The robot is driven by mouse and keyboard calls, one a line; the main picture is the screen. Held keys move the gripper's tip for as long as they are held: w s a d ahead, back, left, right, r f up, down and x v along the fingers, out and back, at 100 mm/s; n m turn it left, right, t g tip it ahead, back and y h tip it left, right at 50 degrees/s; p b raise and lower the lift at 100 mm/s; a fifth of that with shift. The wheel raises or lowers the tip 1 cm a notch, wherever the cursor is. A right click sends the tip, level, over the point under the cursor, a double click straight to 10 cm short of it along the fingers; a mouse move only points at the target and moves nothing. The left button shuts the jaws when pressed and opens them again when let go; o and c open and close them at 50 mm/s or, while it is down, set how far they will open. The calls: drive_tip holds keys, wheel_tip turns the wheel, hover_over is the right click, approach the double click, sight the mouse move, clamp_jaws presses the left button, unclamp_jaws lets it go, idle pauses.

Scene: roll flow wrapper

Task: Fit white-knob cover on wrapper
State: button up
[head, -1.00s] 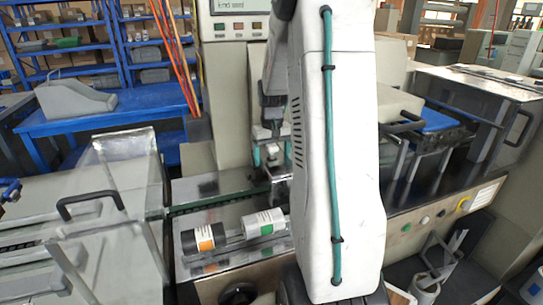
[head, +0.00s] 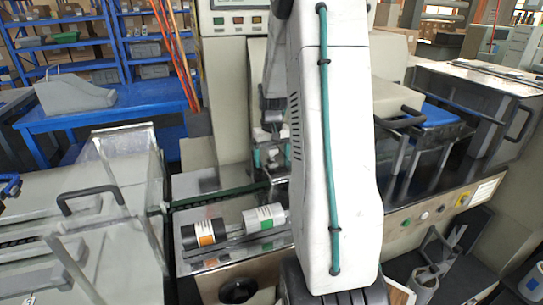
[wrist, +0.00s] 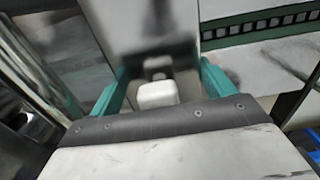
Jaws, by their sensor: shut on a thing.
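The white-knob cover shows in the wrist view as a pale grey panel (wrist: 150,22) with a blocky white knob (wrist: 157,95) near my gripper. In the head view my gripper (head: 270,157) hangs low over the wrapper, left of my white arm link. The wrapper's metal deck (head: 230,204) lies below it. My arm hides much of the wrapper's middle, and I cannot tell whether the cover touches the wrapper.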

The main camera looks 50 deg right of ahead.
sight(272, 149)
drive_tip(key=o, duration=1.4)
drive_tip(key=shift+c, duration=0.2)
wheel_tip(272, 149, up, 8)
drive_tip(key=shift+f, duration=0.1)
drive_tip(key=shift+s+a+f, duration=0.15)
drive_tip(key=shift+s+a, duration=0.1)
drive_tip(key=shift+g+y, duration=0.4)
drive_tip(key=shift+g, duration=0.1)
drive_tip(key=s+a, duration=0.1)
drive_tip(key=a, duration=0.1)
drive_tip(key=s+a, duration=0.1)
drive_tip(key=shift+s+a+f, duration=0.1)
drive_tip(key=shift+s+a, duration=0.3)
drive_tip(key=s+a+r+n, duration=0.2)
drive_tip(key=s+a, duration=0.3)
drive_tip(key=a, duration=0.5)
drive_tip(key=s+a+r+n+t, duration=0.1)
drive_tip(key=s+a+r, duration=0.3)
drive_tip(key=a, duration=0.6)
drive_tip(key=s+a+r+n+t, duration=0.1)
drive_tip(key=s+a+r+n, duration=0.2)
drive_tip(key=s+a, duration=0.4)
drive_tip(key=a, duration=0.3)
drive_tip(key=shift+a+h, duration=0.2)
drive_tip(key=shift+h, duration=0.2)
